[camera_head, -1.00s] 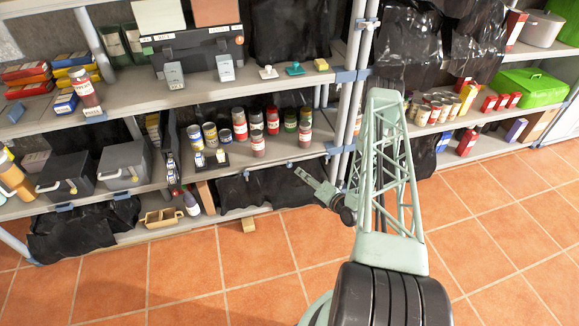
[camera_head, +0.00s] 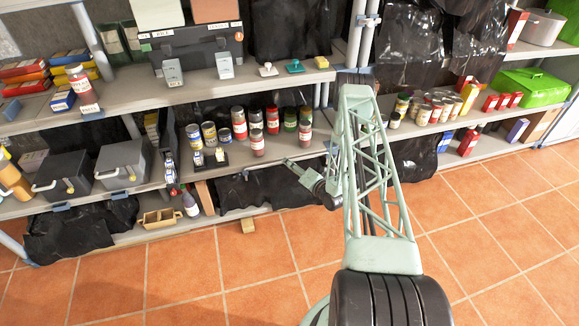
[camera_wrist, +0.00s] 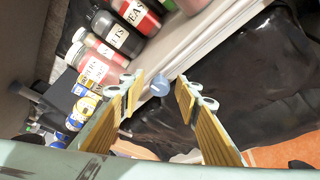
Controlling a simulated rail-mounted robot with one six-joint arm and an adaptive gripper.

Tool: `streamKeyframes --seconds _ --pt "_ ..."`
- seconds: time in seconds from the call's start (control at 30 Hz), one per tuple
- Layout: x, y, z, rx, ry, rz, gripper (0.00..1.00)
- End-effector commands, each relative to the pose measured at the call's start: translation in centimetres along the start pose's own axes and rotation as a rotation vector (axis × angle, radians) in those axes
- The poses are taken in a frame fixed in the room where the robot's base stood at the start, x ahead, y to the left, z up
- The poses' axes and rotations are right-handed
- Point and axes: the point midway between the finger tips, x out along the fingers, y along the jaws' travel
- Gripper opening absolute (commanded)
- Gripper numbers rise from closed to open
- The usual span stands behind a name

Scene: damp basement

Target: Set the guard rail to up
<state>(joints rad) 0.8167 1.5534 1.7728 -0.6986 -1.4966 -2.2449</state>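A pale grey rail runs along the front edge of the middle shelf (camera_head: 240,169). It crosses the wrist view (camera_wrist: 216,46) diagonally, low against the shelf edge, and I cannot tell its exact setting. A small blue round piece (camera_wrist: 159,86) sits on the rail line, between and beyond my fingertips in the picture. My gripper (camera_head: 287,161) is in front of this edge, below the jars. In the wrist view my gripper (camera_wrist: 158,90) is open, with both padded fingers apart and nothing between them. My arm hides the right end of the shelf.
Several labelled jars (camera_head: 257,145) stand just behind the edge; they show close up in the wrist view (camera_wrist: 117,33). Black plastic sheeting (camera_head: 262,188) hangs below the shelf. A shelf post (camera_head: 355,40) stands behind my arm.

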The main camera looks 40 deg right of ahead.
Motion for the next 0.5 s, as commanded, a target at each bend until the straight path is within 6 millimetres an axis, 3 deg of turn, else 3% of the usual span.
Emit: streamKeyframes --seconds 0.47,0.5 --pt "0.70 0.06 0.00 0.000 0.000 0.001 0.30" --pt "0.70 0.06 0.00 0.000 0.000 0.001 0.27"
